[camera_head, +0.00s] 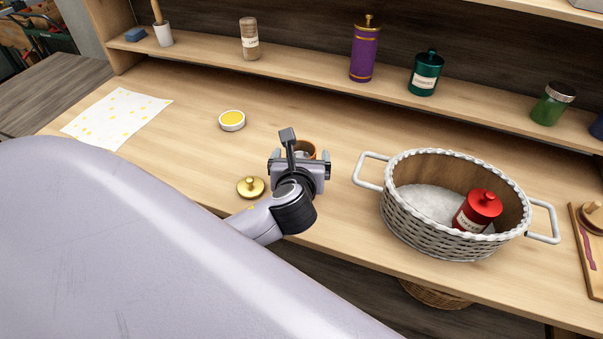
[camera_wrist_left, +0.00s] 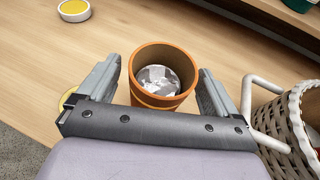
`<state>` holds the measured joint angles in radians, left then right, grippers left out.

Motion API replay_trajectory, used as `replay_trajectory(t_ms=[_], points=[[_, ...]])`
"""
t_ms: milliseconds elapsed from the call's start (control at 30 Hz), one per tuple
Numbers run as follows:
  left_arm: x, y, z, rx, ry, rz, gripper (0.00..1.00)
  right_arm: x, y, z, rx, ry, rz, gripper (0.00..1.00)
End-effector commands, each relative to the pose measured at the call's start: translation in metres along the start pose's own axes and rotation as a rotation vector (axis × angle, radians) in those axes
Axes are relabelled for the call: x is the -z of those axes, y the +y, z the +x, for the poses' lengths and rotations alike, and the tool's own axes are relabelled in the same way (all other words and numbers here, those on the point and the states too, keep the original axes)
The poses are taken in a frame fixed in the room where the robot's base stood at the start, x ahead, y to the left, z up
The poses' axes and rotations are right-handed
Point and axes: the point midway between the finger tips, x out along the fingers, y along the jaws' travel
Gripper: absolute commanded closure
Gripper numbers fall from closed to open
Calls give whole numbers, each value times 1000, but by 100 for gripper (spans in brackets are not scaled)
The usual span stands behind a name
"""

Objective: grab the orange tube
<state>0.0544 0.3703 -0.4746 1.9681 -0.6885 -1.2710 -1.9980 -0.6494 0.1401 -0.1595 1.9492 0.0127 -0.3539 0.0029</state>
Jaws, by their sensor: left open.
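The orange tube (camera_wrist_left: 150,97) is an open-topped round container with crumpled white and grey material inside. It stands on the wooden counter in the left wrist view. In the head view only part of its rim (camera_head: 308,148) shows behind my left gripper (camera_head: 299,165). My left gripper is open, and in the wrist view its two fingers (camera_wrist_left: 158,88) are on either side of the tube, with small gaps visible. The tube's lower part is hidden by the gripper body. My right gripper is not in view.
A white wicker basket (camera_head: 400,215) holding a red canister (camera_head: 478,210) stands close to the right. A gold lid (camera_head: 251,187) and a yellow-filled white dish (camera_head: 232,120) lie to the left. A shelf (camera_head: 300,69) with several jars runs behind.

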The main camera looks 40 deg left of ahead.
Motion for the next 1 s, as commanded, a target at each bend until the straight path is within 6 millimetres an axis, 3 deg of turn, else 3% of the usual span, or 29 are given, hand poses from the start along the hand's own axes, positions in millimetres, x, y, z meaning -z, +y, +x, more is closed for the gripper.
replay_trajectory(t_ms=[267,367,500,800,1000], points=[[0,0,4,0,1,0,7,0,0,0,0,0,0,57],[0,0,4,0,1,-1,33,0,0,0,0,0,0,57],[0,0,4,0,1,0,76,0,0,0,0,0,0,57],[-2,0,3,1,-1,-2,77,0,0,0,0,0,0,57],[-18,0,-3,2,-5,-4,77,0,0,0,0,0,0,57]])
